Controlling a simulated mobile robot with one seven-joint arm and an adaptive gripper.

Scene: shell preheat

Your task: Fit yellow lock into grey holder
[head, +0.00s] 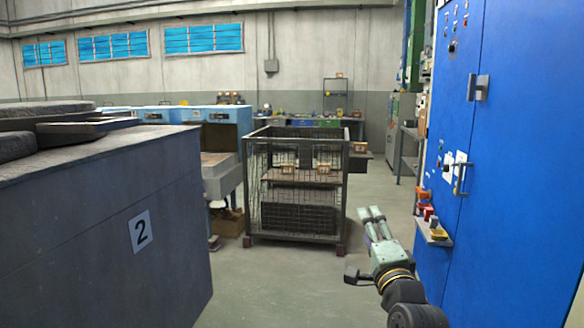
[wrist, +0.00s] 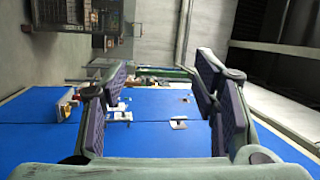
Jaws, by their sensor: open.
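A small yellow piece (head: 438,234), likely the yellow lock, sits on a small shelf (head: 433,240) on the blue cabinet's side. Red and orange pieces (head: 425,205) sit beside it. Two grey fittings are mounted on the blue cabinet, an upper one (head: 478,88) and a lower handle-like one (head: 462,178); I cannot tell which is the grey holder. My gripper (head: 370,213) is open and empty, to the left of the shelf and apart from it. In the wrist view my gripper (wrist: 163,80) has its fingers spread wide with nothing between them.
The blue cabinet (head: 520,150) stands close on the right. A wire cage cart (head: 297,230) stands ahead, and a dark block marked 2 (head: 95,240) fills the left. Floor (head: 385,195) is clear between cart and cabinet.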

